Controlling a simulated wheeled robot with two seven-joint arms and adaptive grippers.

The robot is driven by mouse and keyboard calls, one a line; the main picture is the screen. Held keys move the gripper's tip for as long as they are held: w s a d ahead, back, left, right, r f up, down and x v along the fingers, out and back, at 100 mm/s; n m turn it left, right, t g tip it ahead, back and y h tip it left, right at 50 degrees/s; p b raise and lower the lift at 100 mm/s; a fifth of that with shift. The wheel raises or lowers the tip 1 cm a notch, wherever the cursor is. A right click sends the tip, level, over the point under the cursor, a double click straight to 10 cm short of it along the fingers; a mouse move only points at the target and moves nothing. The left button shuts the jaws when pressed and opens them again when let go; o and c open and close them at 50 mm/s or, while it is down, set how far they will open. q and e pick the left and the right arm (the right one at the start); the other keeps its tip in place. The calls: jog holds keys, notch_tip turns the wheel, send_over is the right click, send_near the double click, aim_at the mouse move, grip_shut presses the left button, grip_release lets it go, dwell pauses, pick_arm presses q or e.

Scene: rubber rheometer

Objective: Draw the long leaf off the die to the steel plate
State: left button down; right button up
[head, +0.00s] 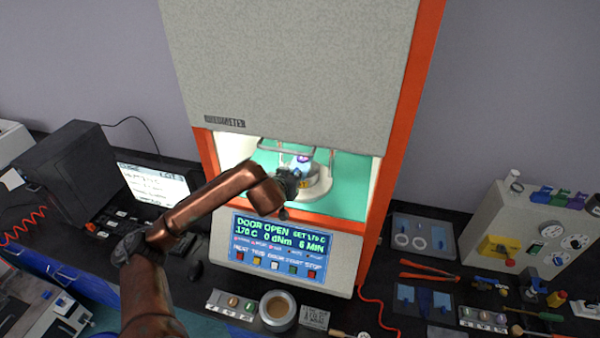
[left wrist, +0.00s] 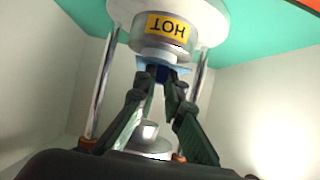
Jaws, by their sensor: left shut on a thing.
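My left gripper (head: 294,178) reaches into the open chamber of the rheometer, in front of the die (head: 318,182). In the left wrist view, the fingertips (left wrist: 165,82) are shut on a blue leaf (left wrist: 180,70), which lies against the face of the die (left wrist: 190,22) with the yellow HOT label. The label reads upside down there. A blue edge of the leaf shows beside the fingertips; the rest is hidden by the fingers. I cannot tell for sure which item is the steel plate. My right gripper is not in view.
Two bright posts (left wrist: 104,85) flank my fingers inside the chamber. The orange frame (head: 400,130) bounds the opening, with the control panel (head: 280,245) below it. A round tin (head: 278,310) and several small tools (head: 430,275) lie on the black bench.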

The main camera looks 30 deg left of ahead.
pick_arm(q)
jog(key=s+d+b, duration=0.2)
jog(key=s+b, duration=0.5)
jog(key=s, duration=0.2)
jog(key=s+d+b, duration=0.2)
jog(key=s+b, duration=0.5)
jog(key=s, duration=0.3)
jog(key=shift+d+b, duration=0.3)
jog(key=shift+b, duration=0.05)
dwell(2.1)
dwell(0.3)
